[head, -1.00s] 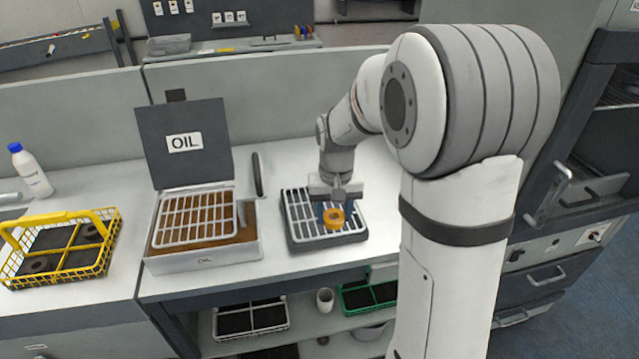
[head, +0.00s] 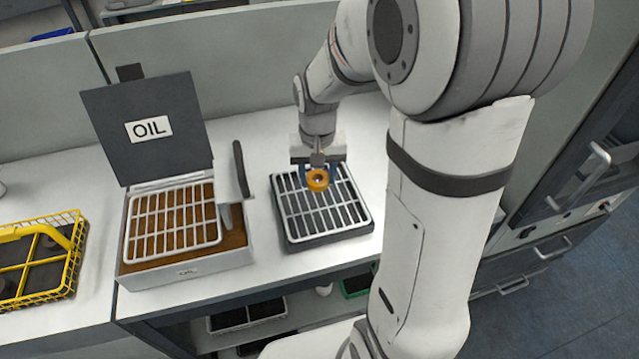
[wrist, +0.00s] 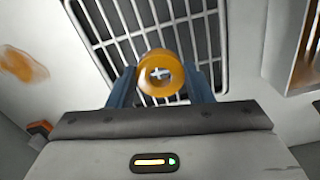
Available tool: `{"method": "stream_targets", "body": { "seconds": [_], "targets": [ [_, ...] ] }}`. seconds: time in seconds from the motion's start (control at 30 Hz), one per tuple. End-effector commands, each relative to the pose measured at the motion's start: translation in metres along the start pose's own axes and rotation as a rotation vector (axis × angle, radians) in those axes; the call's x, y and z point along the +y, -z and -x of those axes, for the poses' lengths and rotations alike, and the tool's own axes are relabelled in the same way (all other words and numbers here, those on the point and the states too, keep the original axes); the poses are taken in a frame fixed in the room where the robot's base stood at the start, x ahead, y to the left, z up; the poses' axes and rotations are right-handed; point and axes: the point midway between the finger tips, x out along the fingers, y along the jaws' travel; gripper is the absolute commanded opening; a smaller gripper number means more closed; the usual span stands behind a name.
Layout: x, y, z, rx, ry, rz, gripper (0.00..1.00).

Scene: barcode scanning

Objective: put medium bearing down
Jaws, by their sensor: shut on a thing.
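The medium bearing (head: 317,181) is an orange-yellow ring with a hole through it. My gripper (head: 316,170) is shut on it and holds it over the back part of a dark tray with a white rack (head: 322,225). In the wrist view the bearing (wrist: 161,75) sits between the two blue fingers of my gripper (wrist: 160,85), with the rack (wrist: 120,22) behind it. The bearing appears to be above the rack, apart from it; the exact height is hard to tell.
An open oil box (head: 188,272) with a rack inside and a raised lid (head: 150,128) stands to the left. A yellow wire basket (head: 45,255) with dark inserts is further left. Bare white counter lies around the rack tray. Shelves below hold more baskets (head: 247,316).

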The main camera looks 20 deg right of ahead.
Motion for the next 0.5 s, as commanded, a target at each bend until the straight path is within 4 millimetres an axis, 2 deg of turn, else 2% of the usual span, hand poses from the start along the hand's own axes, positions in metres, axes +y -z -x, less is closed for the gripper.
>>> {"method": "stream_targets", "body": {
  "seconds": [0.3,0.5],
  "targets": [
    [0.003,0.0,-0.038,-0.003,-0.001,-0.007,0.2],
    [0.003,0.001,-0.04,0.001,0.0,-0.008,0.2]
  ]
}}
